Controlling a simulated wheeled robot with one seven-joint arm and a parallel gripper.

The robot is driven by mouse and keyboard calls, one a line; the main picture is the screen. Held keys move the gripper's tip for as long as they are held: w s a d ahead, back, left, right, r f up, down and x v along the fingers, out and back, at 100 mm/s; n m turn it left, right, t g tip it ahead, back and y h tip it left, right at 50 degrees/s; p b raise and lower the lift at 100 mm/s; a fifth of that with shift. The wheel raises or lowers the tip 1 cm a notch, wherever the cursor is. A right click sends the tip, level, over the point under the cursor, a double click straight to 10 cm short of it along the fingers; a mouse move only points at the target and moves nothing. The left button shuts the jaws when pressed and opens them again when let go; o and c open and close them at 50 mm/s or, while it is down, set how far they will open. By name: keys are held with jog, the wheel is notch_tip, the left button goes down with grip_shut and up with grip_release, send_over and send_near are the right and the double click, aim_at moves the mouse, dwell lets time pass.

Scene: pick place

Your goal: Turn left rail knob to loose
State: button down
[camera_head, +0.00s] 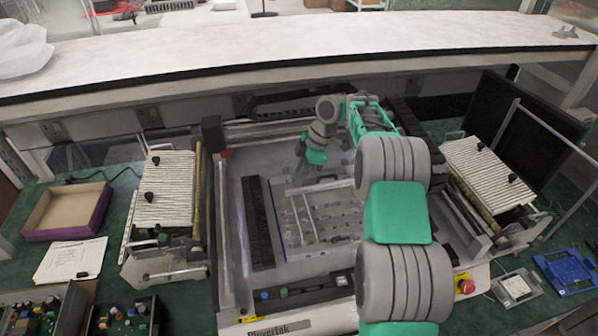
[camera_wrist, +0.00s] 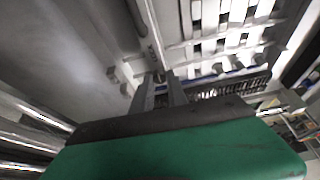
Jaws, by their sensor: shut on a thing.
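My gripper (camera_head: 299,180) reaches down over the far left corner of the metal frame with rails (camera_head: 297,228) in the middle of the machine. In the wrist view its two grey fingers (camera_wrist: 160,82) point at the end of a thin metal rail (camera_wrist: 147,32). The fingers are shut on a small part at the rail's end, which I take to be the left rail knob (camera_wrist: 158,77). The fingers hide most of it, so its turn position cannot be told. In the head view my wrist hides the knob.
Slatted racks with black knobs stand left (camera_head: 166,190) and right (camera_head: 487,172) of the machine. A black toothed strip (camera_head: 257,222) lies left of the frame. A red button (camera_head: 466,286) sits at the front right. A purple-sided box (camera_head: 68,212) is at far left.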

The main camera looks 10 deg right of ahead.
aim_at(308, 184)
jog(key=shift+n, duration=0.3)
jog(key=c, duration=1.3)
grip_release()
jog(key=shift+r, duration=0.1)
jog(key=p+v, duration=0.3)
jog(key=v, duration=0.4)
jog(key=shift+w+d+r, duration=0.1)
jog(key=shift+d+r, duration=0.1)
jog(key=shift+r, duration=0.05)
